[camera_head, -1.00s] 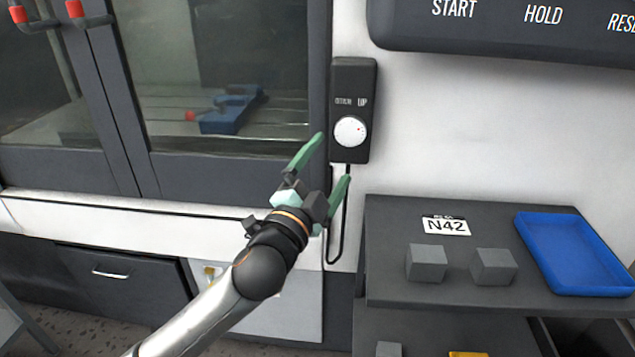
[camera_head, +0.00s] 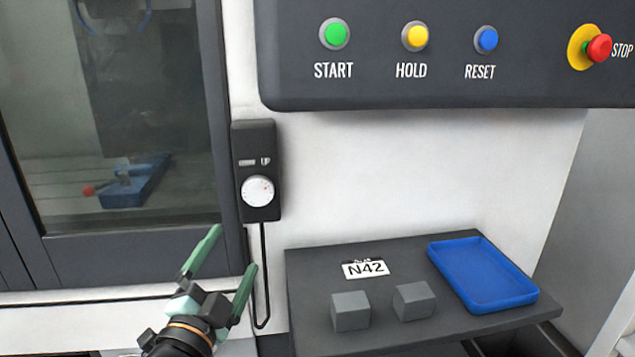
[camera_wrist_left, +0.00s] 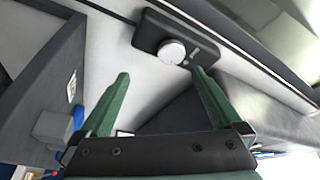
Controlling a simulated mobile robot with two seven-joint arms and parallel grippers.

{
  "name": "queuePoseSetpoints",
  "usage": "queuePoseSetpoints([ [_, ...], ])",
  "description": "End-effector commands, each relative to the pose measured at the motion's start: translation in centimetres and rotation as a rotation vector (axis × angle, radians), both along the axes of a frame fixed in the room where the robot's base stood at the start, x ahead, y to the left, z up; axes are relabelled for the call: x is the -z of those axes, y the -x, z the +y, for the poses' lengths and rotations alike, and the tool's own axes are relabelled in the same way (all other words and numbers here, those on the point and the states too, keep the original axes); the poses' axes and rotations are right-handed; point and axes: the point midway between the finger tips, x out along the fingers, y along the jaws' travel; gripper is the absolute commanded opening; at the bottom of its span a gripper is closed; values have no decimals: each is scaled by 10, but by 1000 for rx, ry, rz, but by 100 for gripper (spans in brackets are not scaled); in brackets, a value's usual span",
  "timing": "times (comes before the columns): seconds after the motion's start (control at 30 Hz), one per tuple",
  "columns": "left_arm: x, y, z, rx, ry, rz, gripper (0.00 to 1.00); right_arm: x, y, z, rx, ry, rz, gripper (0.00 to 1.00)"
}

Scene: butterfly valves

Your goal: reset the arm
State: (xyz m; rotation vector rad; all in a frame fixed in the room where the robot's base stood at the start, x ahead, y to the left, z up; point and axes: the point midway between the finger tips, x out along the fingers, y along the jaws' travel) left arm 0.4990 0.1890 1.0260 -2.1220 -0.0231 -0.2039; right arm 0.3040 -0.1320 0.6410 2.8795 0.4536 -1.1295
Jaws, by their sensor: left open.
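My left gripper (camera_head: 226,262) comes in at the lower left of the head view. Its two green fingers are apart, with nothing between them. In the left wrist view the fingers (camera_wrist_left: 160,95) are also spread and empty. A black control box with a white dial (camera_head: 258,191) hangs on the wall above and to the right of the fingertips, apart from them. The dial also shows in the left wrist view (camera_wrist_left: 172,52), beyond the fingers. My right gripper is not in view.
A dark shelf (camera_head: 400,262) at the right holds two grey blocks (camera_head: 350,311) and a blue tray (camera_head: 482,272). A black panel (camera_head: 400,93) with START, HOLD, RESET and STOP buttons overhangs above. A machine window (camera_head: 105,120) is at the left. White wall lies between.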

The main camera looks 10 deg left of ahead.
Motion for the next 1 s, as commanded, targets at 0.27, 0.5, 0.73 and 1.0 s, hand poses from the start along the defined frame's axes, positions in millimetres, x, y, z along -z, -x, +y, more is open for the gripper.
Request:
queuePoseSetpoints([
  [0.27,182,33,-21,59,337,449,100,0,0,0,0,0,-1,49],
  [0.5,320,121,-43,3,695,810,100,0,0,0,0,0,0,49],
  [0.73,368,200,-54,-101,946,1003,100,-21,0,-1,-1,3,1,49],
  [1.0,315,206,-35,-140,936,978,100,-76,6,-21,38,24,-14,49],
])
